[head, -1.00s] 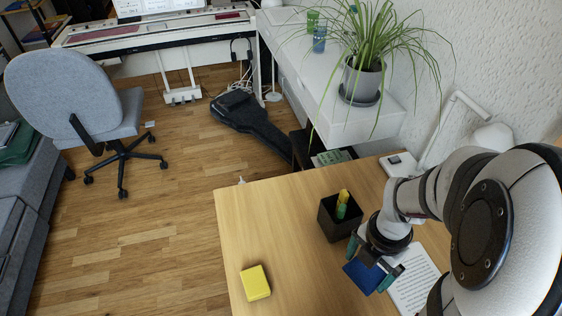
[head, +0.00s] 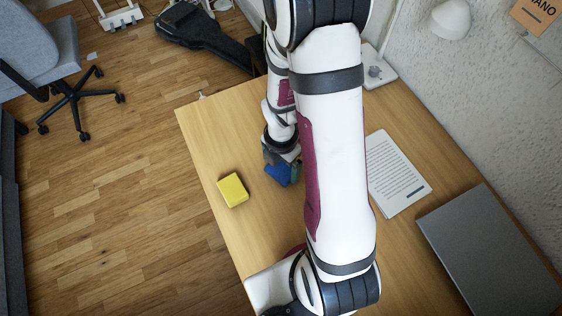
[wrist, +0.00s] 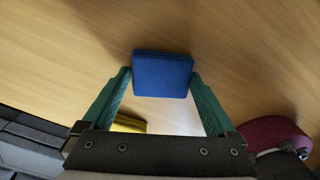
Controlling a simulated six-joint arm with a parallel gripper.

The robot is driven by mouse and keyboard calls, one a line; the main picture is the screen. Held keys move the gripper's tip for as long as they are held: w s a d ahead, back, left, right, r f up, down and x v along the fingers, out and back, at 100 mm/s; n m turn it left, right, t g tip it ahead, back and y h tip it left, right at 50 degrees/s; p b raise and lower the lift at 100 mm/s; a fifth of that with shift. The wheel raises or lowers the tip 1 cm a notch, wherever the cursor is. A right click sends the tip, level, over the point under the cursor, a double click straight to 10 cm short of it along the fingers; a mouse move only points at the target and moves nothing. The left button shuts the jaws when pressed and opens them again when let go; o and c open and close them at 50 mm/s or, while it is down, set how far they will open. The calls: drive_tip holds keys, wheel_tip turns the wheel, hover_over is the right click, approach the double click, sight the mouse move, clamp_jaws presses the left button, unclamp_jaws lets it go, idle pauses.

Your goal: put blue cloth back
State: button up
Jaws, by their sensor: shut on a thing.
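The blue cloth (wrist: 163,76) is a small folded square held between the two green fingers of my gripper (wrist: 162,80) in the wrist view. In the head view the blue cloth (head: 278,174) shows at the end of my arm, with my gripper (head: 281,168) partly hidden behind the arm. My gripper is shut on the cloth over the wooden desk (head: 205,130). I cannot tell exactly how high the cloth is above the desk.
A yellow block (head: 233,190) lies on the desk left of my gripper. A white printed sheet or tablet (head: 398,178) and a grey laptop (head: 490,250) lie to the right. A lamp base (head: 376,70) stands at the back. The dark pen box is hidden by my arm.

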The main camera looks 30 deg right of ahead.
sight(281, 168)
drive_tip(key=o, duration=1)
drive_tip(key=shift+f, duration=0.1)
drive_tip(key=shift+c, duration=0.2)
wheel_tip(281, 168, up, 11)
drive_tip(key=s+a+r+m+y, duration=0.1)
drive_tip(key=s+a+r+m, duration=0.3)
drive_tip(key=m, duration=1)
drive_tip(key=s+a+r+m, duration=0.5)
drive_tip(key=s+m, duration=0.5)
drive_tip(key=m, duration=0.4)
drive_tip(key=shift+r+y, duration=0.4)
drive_tip(key=shift+r, duration=0.1)
